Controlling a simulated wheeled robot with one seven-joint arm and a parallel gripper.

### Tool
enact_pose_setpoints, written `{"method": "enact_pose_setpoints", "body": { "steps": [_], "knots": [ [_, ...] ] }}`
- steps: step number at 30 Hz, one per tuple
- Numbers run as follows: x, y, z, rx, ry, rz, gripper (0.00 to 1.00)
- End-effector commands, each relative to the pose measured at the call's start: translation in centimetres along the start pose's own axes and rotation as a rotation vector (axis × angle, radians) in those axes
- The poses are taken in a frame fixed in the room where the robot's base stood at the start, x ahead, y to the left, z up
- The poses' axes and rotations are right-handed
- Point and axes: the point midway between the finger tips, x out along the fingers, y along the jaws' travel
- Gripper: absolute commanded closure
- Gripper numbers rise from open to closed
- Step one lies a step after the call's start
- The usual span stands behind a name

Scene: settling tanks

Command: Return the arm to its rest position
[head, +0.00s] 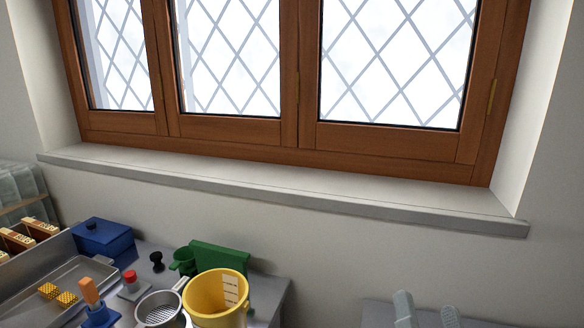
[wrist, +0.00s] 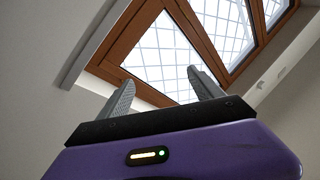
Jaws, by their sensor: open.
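My gripper (wrist: 163,88) shows in the wrist view with its two grey fingers spread apart and nothing between them. Behind the fingers that view shows only the window and wall. In the head view the fingertips of my gripper (head: 427,308) rise at the bottom edge, right of the workbench. The rest of my arm is out of view there.
A grey bench (head: 262,296) at lower left holds a yellow jug (head: 205,298), a sieve (head: 158,312), a green block (head: 222,258), a blue box (head: 103,238) and a metal tray (head: 60,285). A stone sill (head: 300,196) runs below the window (head: 230,60).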

Motion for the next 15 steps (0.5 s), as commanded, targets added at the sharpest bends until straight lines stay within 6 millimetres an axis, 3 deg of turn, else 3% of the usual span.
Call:
{"method": "enact_pose_setpoints", "body": {
  "steps": [1,6,15],
  "knots": [
    [-2.0,1.0,0.9,-0.024,-0.008,0.038,0.25],
    [-8.5,3.9,2.5,-0.15,-0.044,0.134,0.25],
    [-20.6,7.1,4.8,-0.384,-0.234,0.187,0.25]
  ]
}}
